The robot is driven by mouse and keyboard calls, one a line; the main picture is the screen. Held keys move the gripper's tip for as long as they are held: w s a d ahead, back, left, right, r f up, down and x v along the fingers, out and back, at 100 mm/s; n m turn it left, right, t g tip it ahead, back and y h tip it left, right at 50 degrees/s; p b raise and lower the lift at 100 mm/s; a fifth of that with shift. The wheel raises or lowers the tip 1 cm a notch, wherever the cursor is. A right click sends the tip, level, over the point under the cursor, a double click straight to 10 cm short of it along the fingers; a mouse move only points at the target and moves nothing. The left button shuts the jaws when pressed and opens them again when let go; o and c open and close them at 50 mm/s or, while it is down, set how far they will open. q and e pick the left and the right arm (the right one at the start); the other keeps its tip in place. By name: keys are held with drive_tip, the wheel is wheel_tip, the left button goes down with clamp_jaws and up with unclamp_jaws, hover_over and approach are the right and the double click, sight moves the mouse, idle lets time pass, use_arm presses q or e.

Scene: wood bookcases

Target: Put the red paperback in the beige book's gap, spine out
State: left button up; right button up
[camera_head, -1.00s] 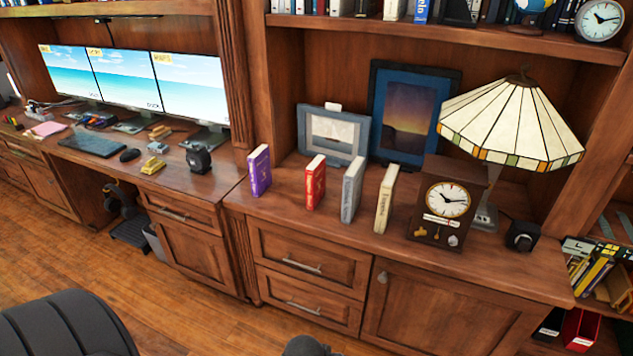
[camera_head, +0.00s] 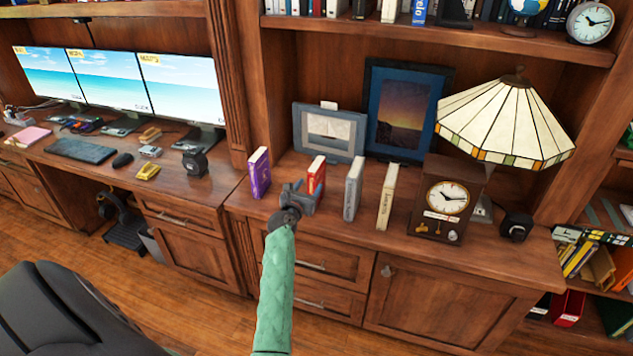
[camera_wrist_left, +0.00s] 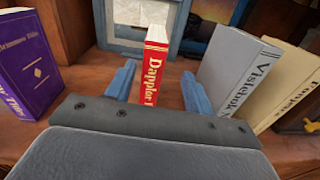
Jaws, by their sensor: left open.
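The red paperback (camera_head: 317,172) stands upright on the wooden counter, its lower part hidden in the head view by my left gripper. My left gripper (camera_head: 308,192) is open in front of it. In the left wrist view, the red paperback (camera_wrist_left: 156,72) shows its lettered spine between the fingers of my left gripper (camera_wrist_left: 158,84), with space on both sides. The beige book (camera_head: 387,196) stands upright on the counter to the right, past a grey book (camera_head: 353,188). It also shows in the left wrist view (camera_wrist_left: 282,92). My right gripper is not in view.
A purple book (camera_head: 259,173) stands left of the red one. A clock (camera_head: 444,200) and a lamp (camera_head: 505,125) stand right of the beige book. Picture frames (camera_head: 328,133) lean behind. The shelf above holds rows of books (camera_head: 340,8).

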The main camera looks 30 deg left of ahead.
sight(311, 177)
use_arm(q)
drive_tip(key=shift+w+a+r+n, duration=0.2)
drive_tip(key=shift+a+r+n, duration=0.05)
drive_tip(key=shift+a+n, duration=0.1)
drive_tip(key=shift+w+a+r, duration=0.1)
drive_tip(key=shift+w, duration=0.2)
drive_tip(key=shift+w+a+p, duration=0.15)
drive_tip(key=shift+w+p, duration=0.25)
drive_tip(key=shift+w, duration=0.4)
drive_tip(key=shift+w+a+r+p, duration=0.1)
drive_tip(key=shift+w+a+p, duration=0.2)
drive_tip(key=shift+w, duration=0.45)
drive_tip(key=shift+w+a+p, duration=0.1)
drive_tip(key=shift+w+p, duration=0.3)
drive_tip(key=shift+w, duration=0.3)
drive_tip(key=shift+w+a+r+p, duration=0.15)
drive_tip(key=shift+w+p, duration=0.2)
drive_tip(key=shift+w, duration=0.4)
drive_tip(key=shift+w+a+f, duration=0.1)
drive_tip(key=shift+w+f, duration=0.1)
drive_tip(key=shift+w, duration=0.25)
clamp_jaws()
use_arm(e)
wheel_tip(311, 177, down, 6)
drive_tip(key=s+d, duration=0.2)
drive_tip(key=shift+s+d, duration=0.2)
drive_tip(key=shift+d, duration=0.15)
